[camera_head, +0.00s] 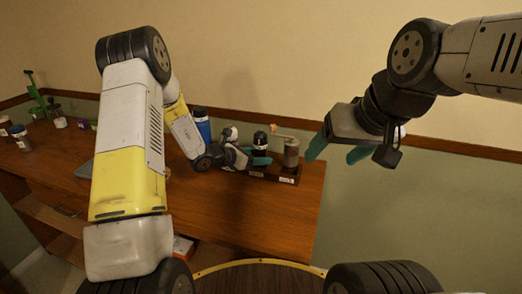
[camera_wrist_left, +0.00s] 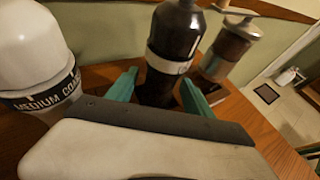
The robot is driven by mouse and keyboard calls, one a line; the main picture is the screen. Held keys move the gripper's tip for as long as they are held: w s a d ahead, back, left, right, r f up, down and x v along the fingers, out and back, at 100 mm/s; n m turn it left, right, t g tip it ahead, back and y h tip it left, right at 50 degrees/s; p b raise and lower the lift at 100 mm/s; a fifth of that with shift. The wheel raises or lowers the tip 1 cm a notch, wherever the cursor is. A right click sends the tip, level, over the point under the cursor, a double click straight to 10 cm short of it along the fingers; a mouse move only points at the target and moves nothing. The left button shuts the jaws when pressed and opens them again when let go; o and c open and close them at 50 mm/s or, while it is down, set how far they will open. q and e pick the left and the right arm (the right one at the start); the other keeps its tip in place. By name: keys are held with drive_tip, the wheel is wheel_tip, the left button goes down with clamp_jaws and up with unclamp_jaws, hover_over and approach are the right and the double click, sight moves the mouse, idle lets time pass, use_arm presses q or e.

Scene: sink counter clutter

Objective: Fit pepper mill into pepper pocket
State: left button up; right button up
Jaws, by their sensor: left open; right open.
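The pepper mill, apparently the black one (camera_head: 260,141) with a pale band, stands upright at the dark wooden holder (camera_head: 297,172). In the left wrist view the black mill (camera_wrist_left: 176,52) is between the teal fingers of my left gripper (camera_wrist_left: 160,92), which are open with gaps on both sides. My left gripper also shows in the head view (camera_head: 258,167), at the holder's front. The black mill's base is hidden, so I cannot tell how deep it sits in the pepper pocket. My right gripper (camera_head: 338,153) is open and empty, raised right of the holder.
A crank grinder (camera_head: 291,152) stands in the holder right of the black mill. A white mill (camera_wrist_left: 33,48) is close on the left. A blue container (camera_head: 203,126) stands behind my left arm. Jars and a green stand (camera_head: 36,92) are far left. The counter's front right (camera_head: 275,215) is clear.

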use_arm(q)
drive_tip(key=v, duration=1)
drive_tip(key=s+d+r+m+g, duration=0.2)
drive_tip(key=s+r+m+g, duration=0.1)
drive_tip(key=s+r+m, duration=0.45)
drive_tip(key=s+d+r+m+g, duration=0.2)
drive_tip(key=s+d+r+m, duration=0.1)
drive_tip(key=s+r+m, duration=0.5)
drive_tip(key=s+a+r+m+t+y, duration=0.1)
drive_tip(key=s+a+r+m+y, duration=0.1)
drive_tip(key=s+a+m+y, duration=0.2)
drive_tip(key=s+a+r+m+t+y, duration=0.1)
drive_tip(key=s+a+r+m+y, duration=0.1)
drive_tip(key=s+a+m+y, duration=0.2)
drive_tip(key=s+a+m, duration=0.3)
drive_tip(key=s, duration=0.2)
drive_tip(key=shift+s+a+r+t, duration=0.15)
drive_tip(key=shift+s+r+t, duration=0.15)
drive_tip(key=shift+r+t, duration=0.1)
